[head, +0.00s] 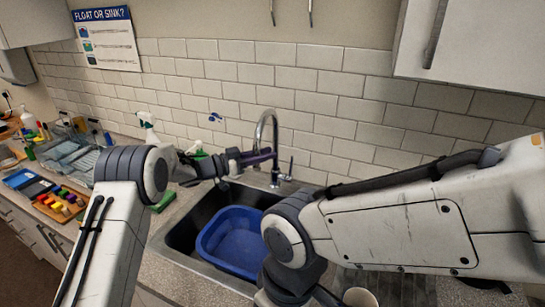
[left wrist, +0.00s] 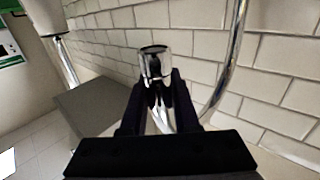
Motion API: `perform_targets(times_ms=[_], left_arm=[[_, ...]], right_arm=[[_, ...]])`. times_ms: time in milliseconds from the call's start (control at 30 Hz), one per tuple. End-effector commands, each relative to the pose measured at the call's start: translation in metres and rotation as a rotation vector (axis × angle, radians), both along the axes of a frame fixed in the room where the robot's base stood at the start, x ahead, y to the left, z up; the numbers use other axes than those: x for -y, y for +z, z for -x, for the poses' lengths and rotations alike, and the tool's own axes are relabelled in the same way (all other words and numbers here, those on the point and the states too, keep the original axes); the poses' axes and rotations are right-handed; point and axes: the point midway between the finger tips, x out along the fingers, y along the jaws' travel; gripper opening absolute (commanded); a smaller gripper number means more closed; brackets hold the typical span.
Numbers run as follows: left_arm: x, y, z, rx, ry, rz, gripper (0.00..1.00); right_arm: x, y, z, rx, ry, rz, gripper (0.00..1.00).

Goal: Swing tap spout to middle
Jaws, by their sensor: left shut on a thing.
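The chrome tap (head: 274,130) stands at the back edge of the sink (head: 172,236), by the tiled wall. Its tall curved spout arches up and comes down left of its base, above the back of the sink. My left gripper (head: 262,156) is shut on the downward end of the spout. In the left wrist view the shiny spout end (left wrist: 155,64) sits between the two dark fingers of the left gripper (left wrist: 158,88). The tap lever (head: 289,170) is right of the base. My right arm crosses the lower right, and its gripper is out of sight.
A blue tub (head: 236,240) sits in the sink under the spout. A spray bottle (head: 148,128) stands behind my left arm. Coloured blocks (head: 62,203) and clear trays (head: 68,155) lie on the left counter. A pale cup (head: 360,297) is at the bottom edge.

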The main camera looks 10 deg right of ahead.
Motion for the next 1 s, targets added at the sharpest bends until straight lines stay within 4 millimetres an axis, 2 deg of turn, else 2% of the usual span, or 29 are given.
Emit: perform_targets(times_ms=[200,633,667,700,733,1000], left_arm=[[-0.0089,-0.0013,-0.0006,0.0,-0.007,0.0,0.0],[-0.0103,-0.0022,-0.0007,-0.003,-0.008,-0.001,0.0],[-0.0103,-0.0023,-0.0007,-0.003,-0.008,-0.001,0.33],[-0.0101,-0.0023,-0.0005,-0.003,-0.009,-0.001,0.48],[-0.01,-0.0022,-0.0006,-0.003,-0.008,-0.001,0.58],[-0.0083,-0.0013,-0.0017,-0.001,-0.006,0.0,0.58]], right_arm=[[0.0,-0.0016,0.0,0.0,0.0,0.0,0.5],[0.0,-0.0017,0.0,0.0,0.0,0.0,0.5],[0.0,-0.0017,0.0,0.0,0.0,0.0,0.5],[0.0,-0.0017,0.0,0.0,0.0,0.0,0.5],[0.0,-0.0017,0.0,0.0,0.0,0.0,0.5],[0.0,-0.0018,0.0,0.0,0.0,0.0,0.5]])
